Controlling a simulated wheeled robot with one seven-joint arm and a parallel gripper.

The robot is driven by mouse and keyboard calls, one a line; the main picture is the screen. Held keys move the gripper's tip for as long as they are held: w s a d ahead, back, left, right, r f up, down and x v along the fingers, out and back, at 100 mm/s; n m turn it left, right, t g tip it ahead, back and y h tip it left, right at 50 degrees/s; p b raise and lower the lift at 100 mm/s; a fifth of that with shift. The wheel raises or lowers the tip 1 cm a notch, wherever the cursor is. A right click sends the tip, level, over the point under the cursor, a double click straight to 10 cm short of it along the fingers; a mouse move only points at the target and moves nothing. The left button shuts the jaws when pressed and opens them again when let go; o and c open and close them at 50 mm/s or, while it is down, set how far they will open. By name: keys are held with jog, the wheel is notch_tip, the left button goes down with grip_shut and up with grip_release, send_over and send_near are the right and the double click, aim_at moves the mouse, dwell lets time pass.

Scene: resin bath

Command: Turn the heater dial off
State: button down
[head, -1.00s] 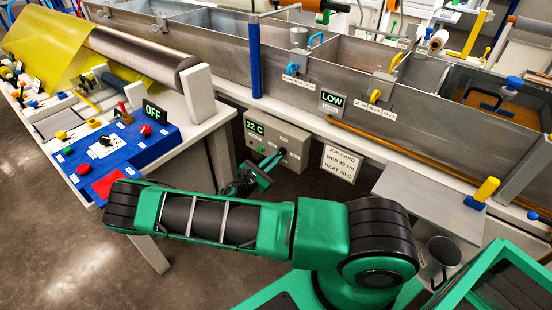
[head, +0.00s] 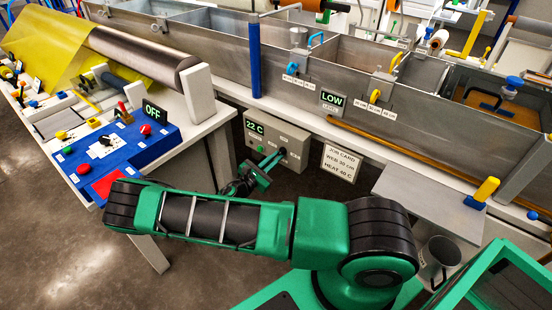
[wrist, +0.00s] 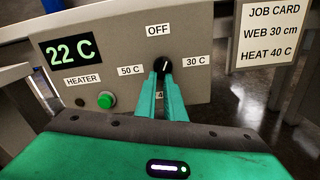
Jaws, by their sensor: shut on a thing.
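The heater dial (wrist: 165,63) is a small black knob on a grey control box (head: 298,141). In the wrist view its white mark points up towards the OFF label (wrist: 158,30), leaning slightly right. The 30 C label (wrist: 196,60) is on the right and the 50 C label (wrist: 130,70) on the left; the label below is mostly hidden by my fingers. My gripper (wrist: 166,75) is shut on the dial, one green finger on each side. It also shows at the box in the head view (head: 276,158). The display (wrist: 71,50) reads 22 C.
A green button (wrist: 106,100) and HEATER label are left of the dial. A job card (head: 339,163) reading HEAT 40 C hangs right of the box. The bath (head: 300,95) stands above, and a white table with a blue panel (head: 150,145) is left.

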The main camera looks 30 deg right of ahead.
jog(key=c, duration=1.9)
grip_release()
jog(key=shift+w+r, duration=0.2)
jog(key=shift+r, duration=0.2)
jog(key=shift+o, duration=0.2)
jog(key=shift+f, duration=0.1)
jog(key=shift+s, duration=0.1)
jog(key=v, duration=1)
jog(key=shift+a+f, duration=0.15)
jog(key=shift+a, duration=0.25)
